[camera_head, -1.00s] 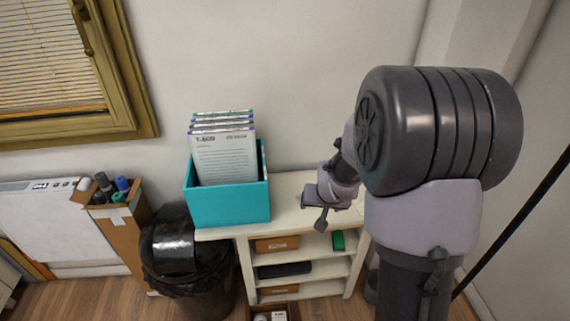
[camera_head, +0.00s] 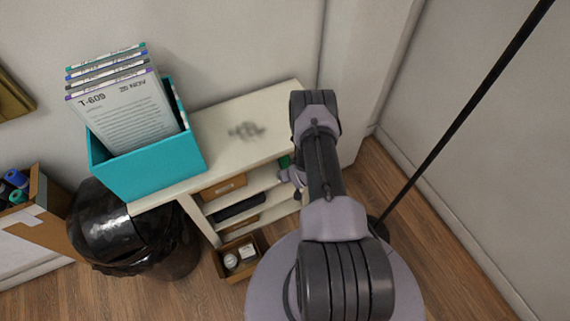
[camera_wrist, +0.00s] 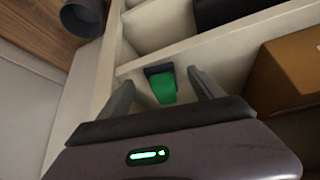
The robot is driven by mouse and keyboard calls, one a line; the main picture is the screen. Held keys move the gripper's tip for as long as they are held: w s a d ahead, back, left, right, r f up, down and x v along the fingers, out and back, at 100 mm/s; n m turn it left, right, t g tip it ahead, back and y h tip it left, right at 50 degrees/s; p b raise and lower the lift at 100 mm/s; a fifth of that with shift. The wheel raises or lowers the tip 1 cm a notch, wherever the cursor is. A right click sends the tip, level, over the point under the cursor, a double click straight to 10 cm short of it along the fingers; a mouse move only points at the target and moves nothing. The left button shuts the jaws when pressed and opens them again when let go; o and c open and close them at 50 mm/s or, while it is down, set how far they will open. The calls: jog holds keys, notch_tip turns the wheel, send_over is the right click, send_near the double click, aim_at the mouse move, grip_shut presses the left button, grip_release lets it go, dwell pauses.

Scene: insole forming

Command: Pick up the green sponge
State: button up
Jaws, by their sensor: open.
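The green sponge (camera_wrist: 163,88) lies in a compartment of the white shelf unit and has a dark layer along one side. In the wrist view my gripper (camera_wrist: 160,90) is open, with one finger on each side of the sponge. Whether the fingers touch it cannot be told. In the head view only a small green part of the sponge (camera_head: 284,162) shows; my arm hides the rest. My gripper (camera_head: 293,178) is partly hidden there, at the shelf's right side.
The white shelf (camera_head: 222,137) holds brown boxes (camera_head: 224,187) and a black item (camera_head: 240,207). A teal box (camera_head: 150,172) of booklets stands on top. A black trash bin (camera_head: 105,225) is at left. A brown box (camera_wrist: 290,70) is near my right finger.

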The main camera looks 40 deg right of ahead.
aim_at(286, 163)
jog(key=w, duration=0.1)
jog(key=w+d+b, duration=0.1)
jog(key=w, duration=0.1)
jog(key=w+d+b, duration=0.1)
jog(key=shift+w+f, duration=0.15)
jog(key=shift+b+x, duration=0.4)
jog(key=shift+x, duration=0.5)
jog(key=shift+w+f, duration=0.15)
jog(key=shift+f, duration=0.2)
jog(key=shift+c, duration=0.5)
jog(key=c, duration=1.4)
jog(key=shift+o, duration=0.2)
jog(key=shift+r, duration=0.15)
